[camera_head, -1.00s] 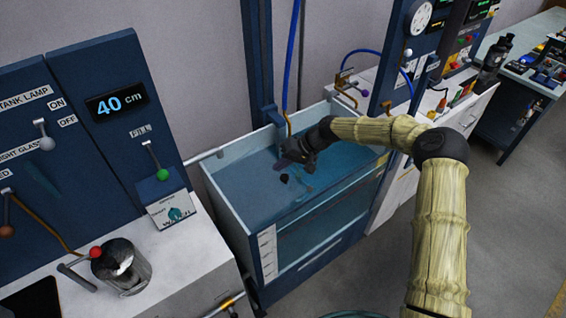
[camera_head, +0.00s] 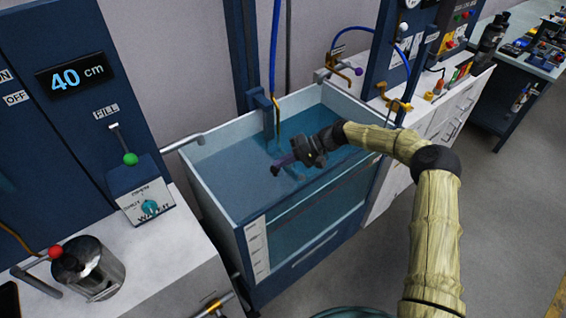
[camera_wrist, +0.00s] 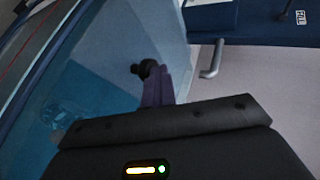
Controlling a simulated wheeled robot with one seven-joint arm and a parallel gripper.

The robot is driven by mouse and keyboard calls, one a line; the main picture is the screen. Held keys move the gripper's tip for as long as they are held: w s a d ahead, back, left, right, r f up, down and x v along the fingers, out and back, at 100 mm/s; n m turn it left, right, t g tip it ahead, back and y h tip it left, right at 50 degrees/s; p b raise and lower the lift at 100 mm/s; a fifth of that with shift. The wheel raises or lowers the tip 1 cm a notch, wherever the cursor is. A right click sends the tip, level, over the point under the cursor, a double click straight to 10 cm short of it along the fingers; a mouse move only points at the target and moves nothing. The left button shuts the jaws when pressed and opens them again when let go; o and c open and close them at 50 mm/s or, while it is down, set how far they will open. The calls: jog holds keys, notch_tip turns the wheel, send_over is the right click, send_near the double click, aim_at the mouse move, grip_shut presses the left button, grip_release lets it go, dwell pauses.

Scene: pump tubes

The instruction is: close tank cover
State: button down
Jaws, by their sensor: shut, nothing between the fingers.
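The tank (camera_head: 223,222) is a large white-walled box of blue water in the middle of the head view. I cannot clearly make out a separate cover; the top looks open. A grey bar handle (camera_head: 181,143) sticks out by the tank's left back corner, and a grey handle (camera_wrist: 212,58) also shows in the wrist view. My gripper (camera_head: 278,167) is over the middle of the tank, its purple fingers together and empty, pointing left. The fingers also show in the wrist view (camera_wrist: 153,78), apart from the handle.
A blue hose (camera_head: 275,50) hangs over the tank's back edge. A blue panel reading 40 cm (camera_head: 77,76) and a counter with a metal beaker (camera_head: 90,268) stand left. A brass tap (camera_head: 395,103) is right of the tank.

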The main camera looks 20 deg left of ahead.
jog(key=shift+d+f, duration=0.1)
jog(key=shift+f, duration=0.25)
notch_tip(320, 180, up, 5)
jog(key=shift+s+f+p, duration=0.1)
jog(key=shift+f+p, duration=0.05)
jog(key=shift+p, duration=0.9)
jog(key=b+v, duration=0.3)
jog(key=v, duration=0.7)
jog(key=shift+f, duration=0.45)
